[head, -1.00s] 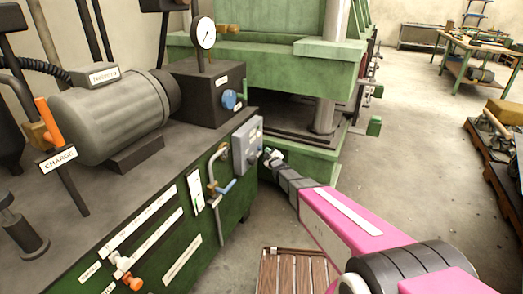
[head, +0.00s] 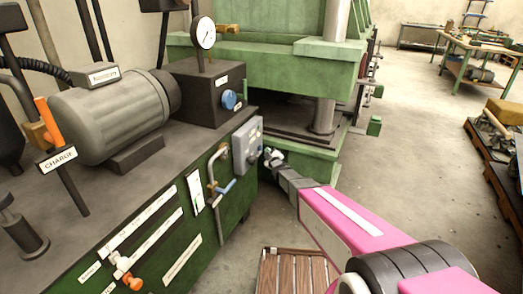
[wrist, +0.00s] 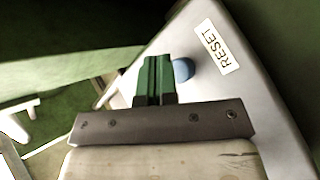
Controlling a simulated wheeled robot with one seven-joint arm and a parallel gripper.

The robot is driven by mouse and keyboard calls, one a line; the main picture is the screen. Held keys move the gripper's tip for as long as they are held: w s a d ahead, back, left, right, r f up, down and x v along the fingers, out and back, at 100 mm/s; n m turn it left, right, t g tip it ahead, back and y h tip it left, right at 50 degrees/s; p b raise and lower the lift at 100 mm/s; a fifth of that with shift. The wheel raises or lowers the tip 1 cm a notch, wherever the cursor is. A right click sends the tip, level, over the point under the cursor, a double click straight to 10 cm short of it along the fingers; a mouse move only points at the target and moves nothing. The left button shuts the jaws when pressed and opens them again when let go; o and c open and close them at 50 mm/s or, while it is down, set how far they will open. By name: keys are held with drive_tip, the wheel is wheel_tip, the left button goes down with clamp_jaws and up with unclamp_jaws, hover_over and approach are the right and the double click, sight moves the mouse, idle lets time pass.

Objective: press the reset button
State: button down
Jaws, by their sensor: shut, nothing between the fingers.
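The grey control box (head: 247,146) is fixed on the end of the green power unit in the head view. In the wrist view its pale face (wrist: 205,85) carries a label (wrist: 216,47) reading RESET. A blue round button (wrist: 183,70) sits beside that label. My gripper (wrist: 155,62) has its green fingers shut and empty, with the tips just left of the button and partly overlapping it in the picture. I cannot tell whether they touch it. In the head view my gripper (head: 268,154) is at the right side of the box.
A blue-handled lever (head: 225,189) and pipe are on the unit's side below the box. A green press (head: 265,60) stands behind. A wooden pallet (head: 292,272) lies on the floor below my arm. Open floor (head: 410,130) is to the right.

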drive_tip(key=shift+a, duration=0.1)
idle(0.4)
drive_tip(key=shift+w+a, duration=0.15)
drive_tip(key=shift+a, duration=0.15)
drive_tip(key=shift+w+a, duration=0.15)
drive_tip(key=shift+a, duration=0.35)
idle(1.0)
drive_tip(key=shift+d, duration=0.1)
drive_tip(key=shift+s+d, duration=0.35)
drive_tip(key=shift+d, duration=0.45)
drive_tip(key=d, duration=0.1)
drive_tip(key=s+d, duration=0.1)
drive_tip(key=d, duration=0.2)
drive_tip(key=shift+s+d, duration=0.35)
